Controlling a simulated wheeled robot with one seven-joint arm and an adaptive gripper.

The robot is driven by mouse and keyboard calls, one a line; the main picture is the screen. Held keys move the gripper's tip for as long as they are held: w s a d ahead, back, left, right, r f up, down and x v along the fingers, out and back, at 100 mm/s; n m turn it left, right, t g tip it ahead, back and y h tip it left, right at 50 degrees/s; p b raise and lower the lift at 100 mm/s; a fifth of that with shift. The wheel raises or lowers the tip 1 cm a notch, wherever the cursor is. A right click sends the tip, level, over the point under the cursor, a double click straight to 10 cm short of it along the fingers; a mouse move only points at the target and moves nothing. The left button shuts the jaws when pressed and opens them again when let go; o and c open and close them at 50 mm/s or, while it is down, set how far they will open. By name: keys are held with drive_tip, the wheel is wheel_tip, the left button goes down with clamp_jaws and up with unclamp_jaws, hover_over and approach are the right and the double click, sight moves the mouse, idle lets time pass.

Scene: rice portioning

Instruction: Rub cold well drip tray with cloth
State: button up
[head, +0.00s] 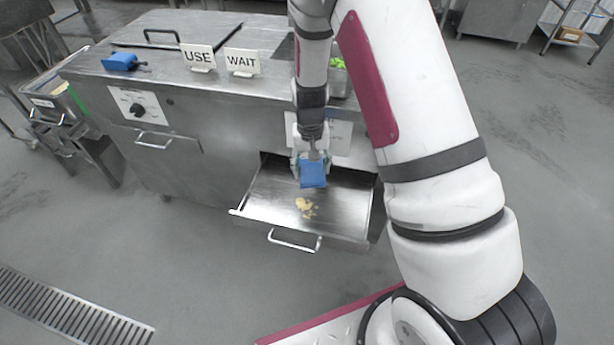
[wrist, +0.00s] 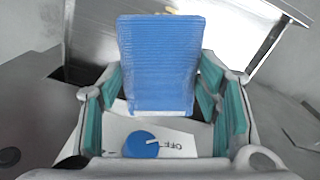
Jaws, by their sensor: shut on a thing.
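The drip tray (head: 262,202) is pulled out like a drawer from the front of the steel counter. A small tan, crumbly residue (head: 305,207) lies on its floor near the middle. My gripper (head: 312,160) is shut on a blue cloth (head: 313,175) and holds it over the tray, behind the residue. I cannot tell whether the cloth touches the tray floor.
The counter (head: 100,68) carries a USE sign (head: 198,57), a WAIT sign (head: 242,61) and another blue item (head: 122,62). A blue knob marked OFF (wrist: 140,144) shows below the cloth in the wrist view. A tray handle (head: 294,241) sticks out in front.

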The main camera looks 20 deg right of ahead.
drive_tip(key=w+d+f+m+b, duration=0.1)
drive_tip(key=w+f+m+b, duration=0.2)
drive_tip(key=f+b, duration=0.4)
drive_tip(key=w+b, duration=0.1)
drive_tip(key=b, duration=0.7)
drive_tip(key=shift+w+d+f+m, duration=0.2)
drive_tip(key=shift+w+f+m, duration=0.1)
drive_tip(key=shift+f+m, duration=0.1)
